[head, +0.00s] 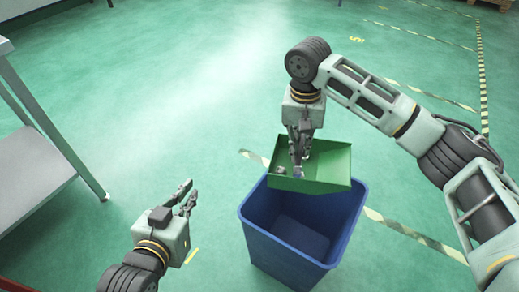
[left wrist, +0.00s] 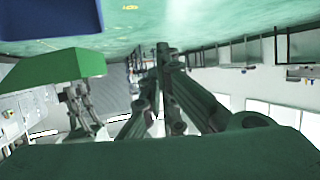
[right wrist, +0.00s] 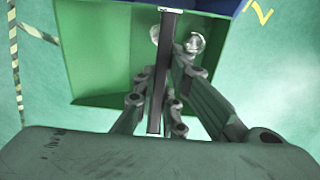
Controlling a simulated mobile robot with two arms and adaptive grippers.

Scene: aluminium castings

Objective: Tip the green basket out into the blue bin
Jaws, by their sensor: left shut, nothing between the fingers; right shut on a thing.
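The green basket (head: 325,168) is held in the air over the back part of the blue bin (head: 262,232). My right gripper (head: 299,165) is shut on the basket's dark handle bar (right wrist: 164,70). Shiny metal castings (right wrist: 193,43) lie inside the basket at one end, partly hidden by the fingers. The visible part of the bin's inside looks empty; the basket hides its back. My left gripper (head: 188,198) is shut and empty, left of the bin and apart from it. The left wrist view also shows the basket (left wrist: 55,66) and the bin (left wrist: 50,18).
A grey table (head: 30,165) stands at the left edge. Yellow-black tape lines (head: 415,238) mark the green floor. The floor around the bin is otherwise clear, and a pallet (head: 492,4) lies far off at top right.

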